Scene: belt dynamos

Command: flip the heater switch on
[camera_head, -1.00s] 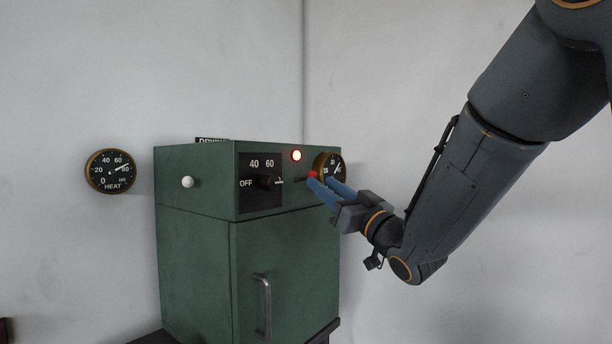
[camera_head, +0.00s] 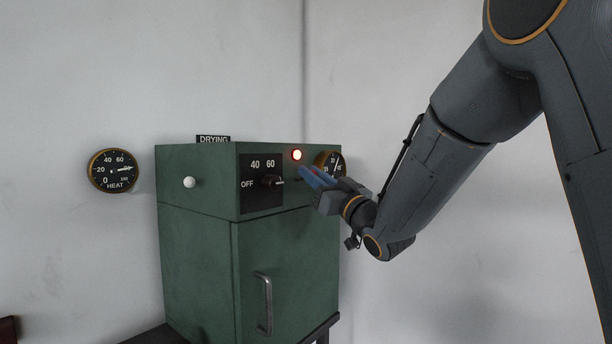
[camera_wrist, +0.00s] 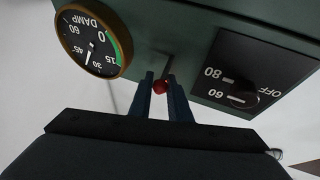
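A green cabinet (camera_head: 290,250) carries a black dial plate (camera_head: 251,200) marked OFF, 40 and 60, with a dark knob (camera_head: 271,182). A lit lamp (camera_head: 297,155) is above and right of the knob. A small lever with a red ball end (camera_wrist: 160,86) sticks out of the cabinet's front; I cannot read a label on it. My gripper (camera_head: 309,171) is at this lever. In the wrist view my gripper (camera_wrist: 162,88) has its two blue fingers on either side of the red ball, which fills the gap between their tips. The fingers largely hide the lever in the head view.
A HEAT gauge (camera_head: 115,170) hangs on the wall at left. A DAMP gauge (camera_wrist: 93,40) is close beside my fingers. A white knob (camera_head: 189,182) is on the cabinet's side, and a metal door handle (camera_head: 264,303) is below.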

